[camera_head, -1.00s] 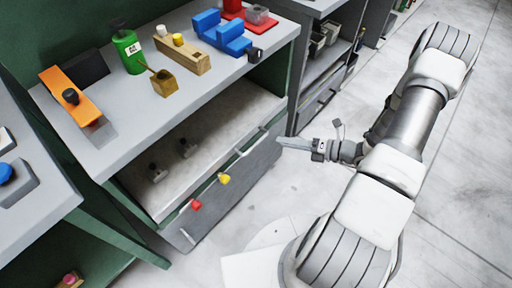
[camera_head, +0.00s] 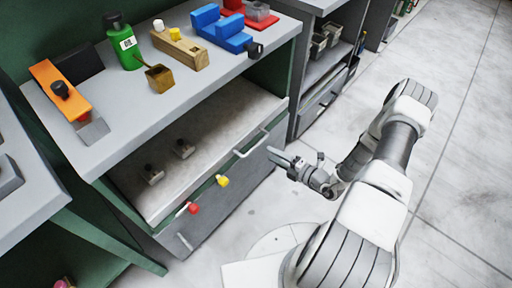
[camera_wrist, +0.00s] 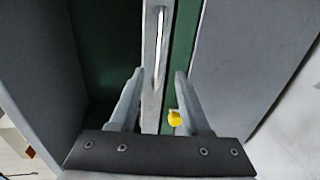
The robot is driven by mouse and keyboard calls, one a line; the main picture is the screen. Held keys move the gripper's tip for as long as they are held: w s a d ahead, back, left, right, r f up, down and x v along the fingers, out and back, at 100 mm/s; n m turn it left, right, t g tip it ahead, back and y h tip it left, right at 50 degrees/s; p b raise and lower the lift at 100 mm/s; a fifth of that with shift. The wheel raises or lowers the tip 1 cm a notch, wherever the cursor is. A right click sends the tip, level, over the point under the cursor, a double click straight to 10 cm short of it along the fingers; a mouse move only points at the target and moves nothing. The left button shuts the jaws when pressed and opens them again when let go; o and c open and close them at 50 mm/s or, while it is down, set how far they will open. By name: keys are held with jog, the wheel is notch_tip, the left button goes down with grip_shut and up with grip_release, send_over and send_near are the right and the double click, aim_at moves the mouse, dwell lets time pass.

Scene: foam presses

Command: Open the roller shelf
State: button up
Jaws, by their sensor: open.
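The roller shelf (camera_head: 205,165) is a pale board inside the green cabinet, below the grey worktop. A long bar handle (camera_head: 252,144) is at the right part of its front edge. In the wrist view the handle (camera_wrist: 161,45) runs upright on a pale strip. My gripper (camera_head: 270,152) is just right of the handle, outside the cabinet front. In the wrist view my gripper (camera_wrist: 159,78) is open, with the handle lined up between its fingers. Nothing is gripped. The distance from fingertips to handle is hard to tell.
A yellow knob (camera_head: 222,180) and a red knob (camera_head: 194,208) stick out at the front, left of the handle. The yellow knob (camera_wrist: 174,118) also shows near my right finger. A grey panel (camera_head: 225,206) lies below. Floor (camera_head: 440,190) at right is clear.

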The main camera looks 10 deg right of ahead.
aim_at(256, 145)
jog(key=b+x, duration=0.1)
jog(key=x, duration=0.7)
jog(key=shift+w+a+b, duration=0.25)
jog(key=shift+w+b, duration=0.05)
jog(key=shift+b, duration=0.05)
grip_shut()
dwell(1.0)
